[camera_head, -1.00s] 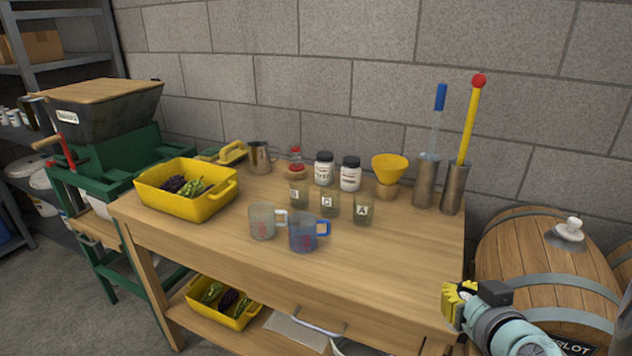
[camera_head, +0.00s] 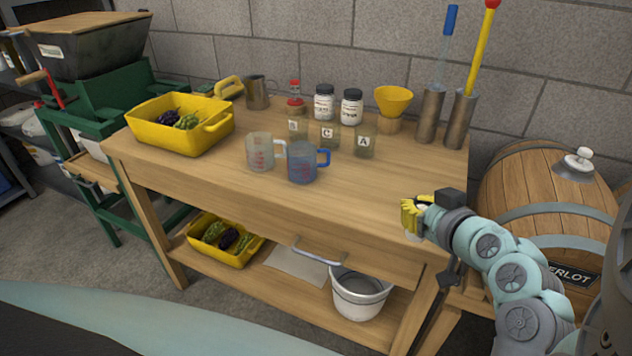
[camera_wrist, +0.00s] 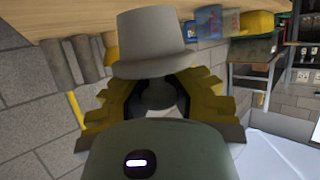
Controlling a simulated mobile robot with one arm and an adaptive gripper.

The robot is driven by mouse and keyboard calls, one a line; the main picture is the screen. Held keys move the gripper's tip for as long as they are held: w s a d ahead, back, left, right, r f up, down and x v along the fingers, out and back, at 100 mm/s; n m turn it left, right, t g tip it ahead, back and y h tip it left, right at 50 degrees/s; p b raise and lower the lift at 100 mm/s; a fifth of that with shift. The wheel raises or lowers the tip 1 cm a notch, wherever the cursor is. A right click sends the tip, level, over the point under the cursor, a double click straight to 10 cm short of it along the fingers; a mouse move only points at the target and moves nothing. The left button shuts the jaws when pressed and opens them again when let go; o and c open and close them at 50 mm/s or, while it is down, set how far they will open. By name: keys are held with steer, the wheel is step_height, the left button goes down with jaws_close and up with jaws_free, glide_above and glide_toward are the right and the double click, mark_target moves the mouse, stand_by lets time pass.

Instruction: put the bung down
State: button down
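My gripper (camera_head: 413,214) has yellow ribbed fingers and is at the front right edge of the wooden workbench (camera_head: 235,195) in the head view. In the wrist view, a pale grey tapered bung (camera_wrist: 152,43) sits at the tips of the fingers, which are closed around it. In the head view the bung is mostly hidden by the fingers; only a pale bit shows. I cannot tell whether it touches the bench.
The bench top near my gripper is bare. A blue jug (camera_head: 303,163), a clear jug (camera_head: 260,152), labelled jars (camera_head: 363,142) and a yellow funnel (camera_head: 393,101) stand farther back. A barrel (camera_head: 530,185) with a white fitting (camera_head: 577,162) is at the right.

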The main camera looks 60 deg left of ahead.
steer(key=w+a, duration=0.3)
steer(key=w, duration=0.1)
steer(key=w+a+p, duration=0.1)
steer(key=w+a, duration=0.1)
steer(key=shift+a+f, duration=0.3)
steer(key=shift+a, duration=0.05)
steer(key=shift+w+f, duration=0.1)
steer(key=shift+f, duration=1.75)
steer(key=shift+f, duration=0.15)
steer(key=c, duration=1.7)
jaws_free()
steer(key=o, duration=0.6)
steer(key=shift+w, duration=0.1)
steer(key=shift+c, duration=0.2)
